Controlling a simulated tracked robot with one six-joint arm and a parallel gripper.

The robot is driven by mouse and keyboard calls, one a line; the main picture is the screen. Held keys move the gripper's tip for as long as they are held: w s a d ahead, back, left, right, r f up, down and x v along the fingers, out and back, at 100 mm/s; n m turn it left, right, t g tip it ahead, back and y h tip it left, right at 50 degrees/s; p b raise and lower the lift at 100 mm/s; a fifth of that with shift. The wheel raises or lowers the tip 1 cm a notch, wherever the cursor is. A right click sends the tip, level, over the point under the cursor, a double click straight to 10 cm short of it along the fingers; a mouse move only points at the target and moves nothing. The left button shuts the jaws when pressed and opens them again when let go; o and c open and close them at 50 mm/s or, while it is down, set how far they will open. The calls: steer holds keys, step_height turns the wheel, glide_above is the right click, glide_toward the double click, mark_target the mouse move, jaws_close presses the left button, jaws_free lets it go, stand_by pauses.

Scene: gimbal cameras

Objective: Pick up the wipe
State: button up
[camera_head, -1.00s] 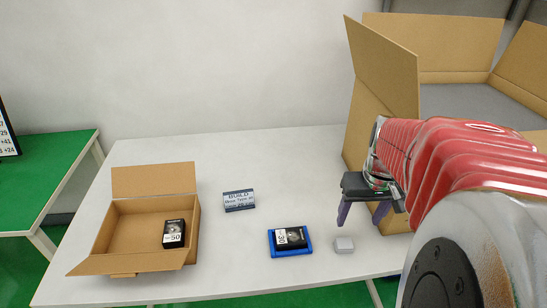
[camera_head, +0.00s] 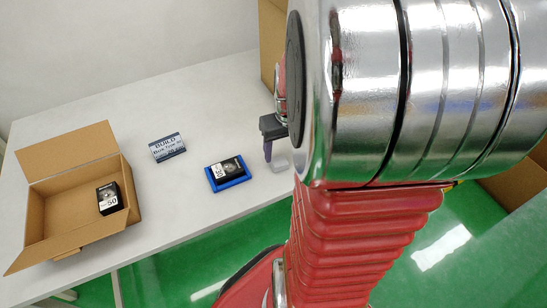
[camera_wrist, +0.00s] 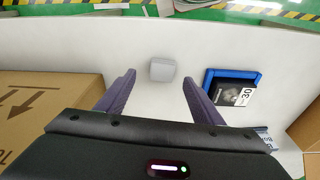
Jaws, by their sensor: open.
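A small pale grey block (camera_head: 279,164), the only thing here that could be the wipe, lies on the white table near its front edge. In the wrist view the block (camera_wrist: 163,69) shows between and a little beyond my two purple fingertips, with a gap on each side. My gripper (camera_wrist: 158,78) is open and empty. In the head view my gripper (camera_head: 268,150) is just behind the block, partly overlapping it, and my arm hides much of the right side.
A blue tray (camera_head: 246,179) holding a black box (camera_head: 230,168) lies close to the block. A large carton (camera_wrist: 45,115) stands close beside my gripper.

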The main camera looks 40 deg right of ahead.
mark_target(279, 161)
steer(key=shift+w+f, duration=0.2)
steer(key=shift+f, duration=0.65)
steer(key=shift+w+f, duration=0.25)
steer(key=shift+f, duration=0.55)
steer(key=shift+w+f, duration=0.2)
steer(key=shift+f, duration=0.65)
steer(key=c, duration=1.1)
